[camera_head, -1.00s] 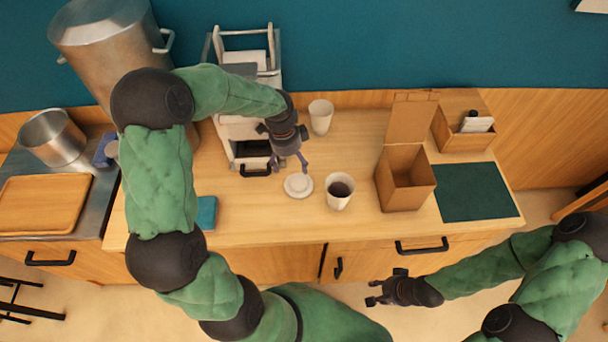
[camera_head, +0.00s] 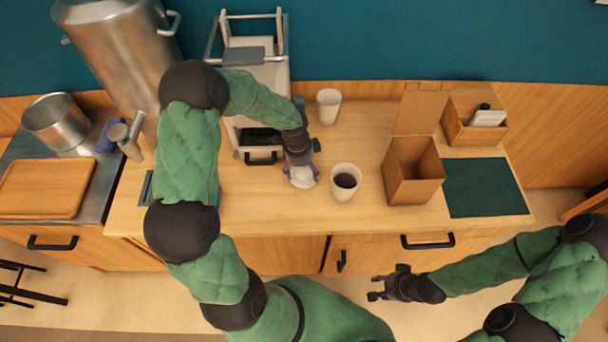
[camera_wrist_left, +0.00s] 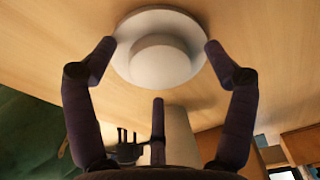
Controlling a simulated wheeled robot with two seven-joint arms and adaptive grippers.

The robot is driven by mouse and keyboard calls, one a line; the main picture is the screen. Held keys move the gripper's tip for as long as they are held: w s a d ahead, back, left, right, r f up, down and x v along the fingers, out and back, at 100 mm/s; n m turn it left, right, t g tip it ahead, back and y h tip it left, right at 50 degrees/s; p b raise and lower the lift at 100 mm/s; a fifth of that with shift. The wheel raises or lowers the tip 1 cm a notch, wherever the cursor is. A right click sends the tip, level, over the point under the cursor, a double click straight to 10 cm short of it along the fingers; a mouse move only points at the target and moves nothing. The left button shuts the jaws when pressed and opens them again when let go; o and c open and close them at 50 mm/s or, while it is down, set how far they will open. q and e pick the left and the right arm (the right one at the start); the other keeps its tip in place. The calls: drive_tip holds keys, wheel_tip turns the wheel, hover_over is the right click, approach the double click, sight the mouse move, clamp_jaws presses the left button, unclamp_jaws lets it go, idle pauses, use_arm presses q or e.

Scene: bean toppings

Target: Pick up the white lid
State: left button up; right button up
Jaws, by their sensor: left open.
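The white lid (camera_head: 302,177) lies on the wooden counter, partly hidden under my left gripper (camera_head: 302,178). In the left wrist view the lid (camera_wrist_left: 160,18) is a round disc with a raised round middle. My left gripper (camera_wrist_left: 158,58) is open, with a finger on either side of the lid's rim. The fingertips are very close to the rim; I cannot tell whether they touch it. My right gripper (camera_head: 376,286) is low, in front of the counter and away from the lid; its jaw state is unclear.
A white cup with dark contents (camera_head: 345,183) stands just right of the lid. An empty white cup (camera_head: 328,106) stands behind. A machine (camera_head: 260,75) is behind left. A cardboard box (camera_head: 412,172) and dark green mat (camera_head: 484,187) are to the right.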

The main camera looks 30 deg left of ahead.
use_arm(q)
drive_tip(key=shift+f, duration=0.1)
drive_tip(key=c, duration=0.7)
drive_tip(key=shift+s, duration=0.1)
